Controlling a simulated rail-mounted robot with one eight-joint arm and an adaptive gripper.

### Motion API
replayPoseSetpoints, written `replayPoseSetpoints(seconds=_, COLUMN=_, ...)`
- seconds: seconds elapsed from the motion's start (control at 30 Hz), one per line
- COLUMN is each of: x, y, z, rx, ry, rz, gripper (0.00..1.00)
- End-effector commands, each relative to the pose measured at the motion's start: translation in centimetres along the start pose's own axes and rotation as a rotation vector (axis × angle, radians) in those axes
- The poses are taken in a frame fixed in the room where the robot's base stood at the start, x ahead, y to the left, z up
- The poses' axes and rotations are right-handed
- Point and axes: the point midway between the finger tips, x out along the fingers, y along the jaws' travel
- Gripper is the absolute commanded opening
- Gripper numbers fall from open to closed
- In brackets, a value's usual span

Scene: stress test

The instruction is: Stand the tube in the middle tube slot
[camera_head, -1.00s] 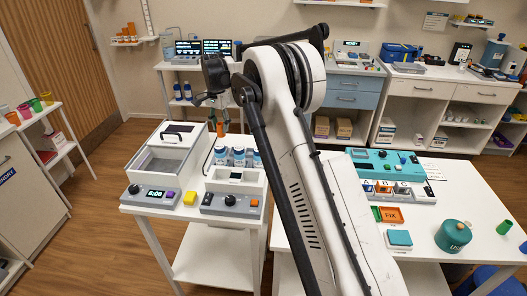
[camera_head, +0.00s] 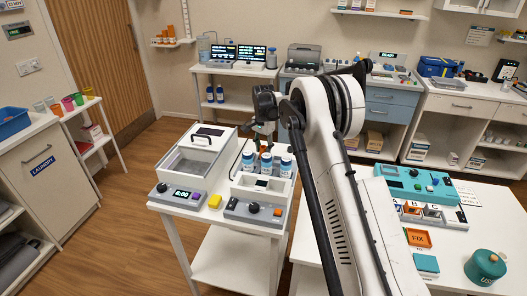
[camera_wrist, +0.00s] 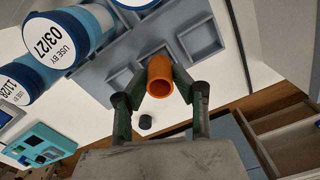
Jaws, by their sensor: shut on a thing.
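My gripper (camera_wrist: 160,95) is shut on an orange tube (camera_wrist: 160,76), with one finger on each side of it. The tube's round open end faces the wrist camera. Behind it in the wrist view is a grey rack (camera_wrist: 95,72) with several square slots. I cannot tell whether the tube's far end is in or above a slot. In the head view, my gripper (camera_head: 263,131) hangs over the white stand's back part, and the orange tube (camera_head: 257,144) shows small above the bottles. My arm partly covers the area to the right.
Several blue-and-white bottles (camera_head: 266,165) stand close by; one labelled 03/27 (camera_wrist: 62,40) looms near the gripper. A clear-lidded box (camera_head: 193,158) is left of them. Grey control panels with a yellow button (camera_head: 215,201) sit in front. A teal device (camera_head: 418,184) stands at right.

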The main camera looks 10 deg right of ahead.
Motion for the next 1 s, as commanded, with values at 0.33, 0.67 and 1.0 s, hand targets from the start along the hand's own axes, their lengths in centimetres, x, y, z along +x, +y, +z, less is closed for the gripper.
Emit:
replayPoseSetpoints(seconds=0.33, x=1.3, y=0.0, z=0.0, rx=0.0, ry=0.0, rz=0.0, gripper=0.04)
replayPoseSetpoints(seconds=0.67, x=1.6, y=0.0, z=0.0, rx=0.0, ry=0.0, rz=0.0, gripper=0.44)
replayPoseSetpoints(seconds=1.0, x=1.1, y=0.0, z=0.0, rx=0.0, ry=0.0, rz=0.0, gripper=0.44)
